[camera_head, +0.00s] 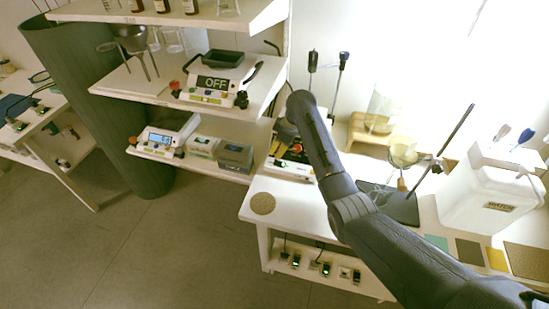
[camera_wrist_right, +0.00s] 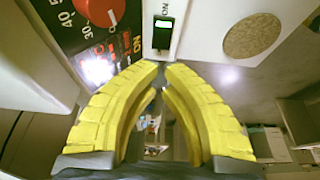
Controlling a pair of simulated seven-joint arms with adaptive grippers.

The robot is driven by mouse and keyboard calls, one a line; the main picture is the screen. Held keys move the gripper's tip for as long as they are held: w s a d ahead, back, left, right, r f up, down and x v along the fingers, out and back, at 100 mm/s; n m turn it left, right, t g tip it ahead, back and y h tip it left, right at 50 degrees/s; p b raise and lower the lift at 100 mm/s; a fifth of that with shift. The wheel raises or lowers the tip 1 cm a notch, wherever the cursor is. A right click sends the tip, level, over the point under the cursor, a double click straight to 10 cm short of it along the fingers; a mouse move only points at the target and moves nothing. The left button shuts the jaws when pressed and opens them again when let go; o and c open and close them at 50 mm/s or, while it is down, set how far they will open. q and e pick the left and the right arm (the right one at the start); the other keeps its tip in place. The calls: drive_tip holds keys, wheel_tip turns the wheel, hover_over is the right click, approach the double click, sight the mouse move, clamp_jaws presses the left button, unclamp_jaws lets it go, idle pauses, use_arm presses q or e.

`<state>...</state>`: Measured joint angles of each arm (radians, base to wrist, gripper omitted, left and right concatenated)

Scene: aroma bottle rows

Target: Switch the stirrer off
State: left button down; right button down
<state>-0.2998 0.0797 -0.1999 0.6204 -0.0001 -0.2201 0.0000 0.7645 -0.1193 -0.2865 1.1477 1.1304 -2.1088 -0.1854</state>
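The stirrer (camera_head: 290,168) stands on the bench behind my right arm, which hides part of it. Its dark panel carries a red knob (camera_wrist_right: 100,10) with a number scale, and a rocker switch (camera_wrist_right: 162,32) lit green and marked ON on its white front. The lit switch also shows in the head view (camera_head: 277,162). My right gripper (camera_wrist_right: 162,66) has yellow fingers with tips nearly together and nothing between them. The tips appear just below the lit switch in the wrist view; contact cannot be told. My left gripper is not in view.
A device with an OFF display (camera_head: 215,84) sits on the shelf left of the bench. A round cork mat (camera_head: 263,203) lies by the stirrer. A stand with a rod (camera_head: 455,138) and a white water container (camera_head: 490,195) are right of my arm. Several lit switches sit below.

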sight(272, 163)
drive_tip(key=shift+d+x, duration=0.2)
drive_tip(key=shift+x, duration=0.85)
drive_tip(key=shift+d+x, duration=0.15)
drive_tip(key=shift+x, duration=0.9)
drive_tip(key=shift+s+f, duration=0.1)
drive_tip(key=shift+s, duration=0.05)
drive_tip(key=shift+d, duration=0.15)
